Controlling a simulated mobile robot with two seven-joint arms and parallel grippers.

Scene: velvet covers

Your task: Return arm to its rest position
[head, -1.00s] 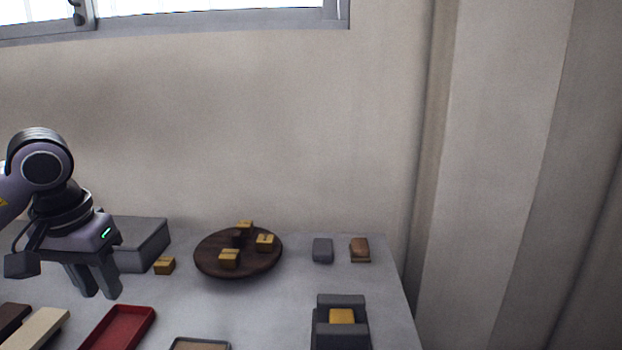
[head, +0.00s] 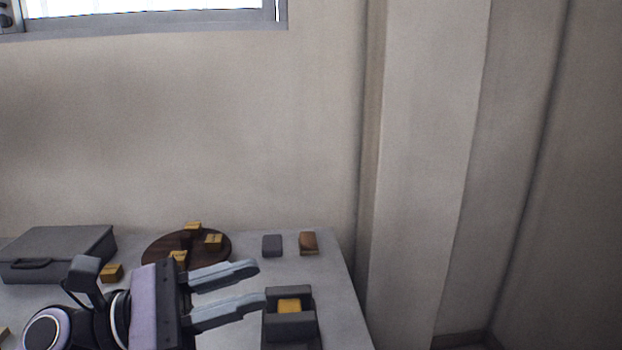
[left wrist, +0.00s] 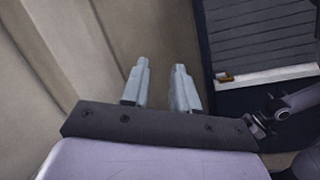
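My left gripper (head: 259,284) comes in at the lower left of the head view, its two grey fingers pointing right over the table. The fingers are apart with nothing held between them. In the left wrist view the same fingers (left wrist: 160,68) stand apart and empty, with a pale wall behind. In the head view they overlap the front of the round dark board and the edge of the grey block holder, and I cannot tell how high above these they are. My right gripper is in neither view.
A grey case (head: 70,252) stands at the table's back left. A yellow block (head: 112,273) lies beside it. A round dark board (head: 152,246) bears several yellow blocks. A grey holder (head: 290,327) has a yellow block (head: 289,305) inside. A dark block (head: 272,246) and brown block (head: 308,243) lie behind.

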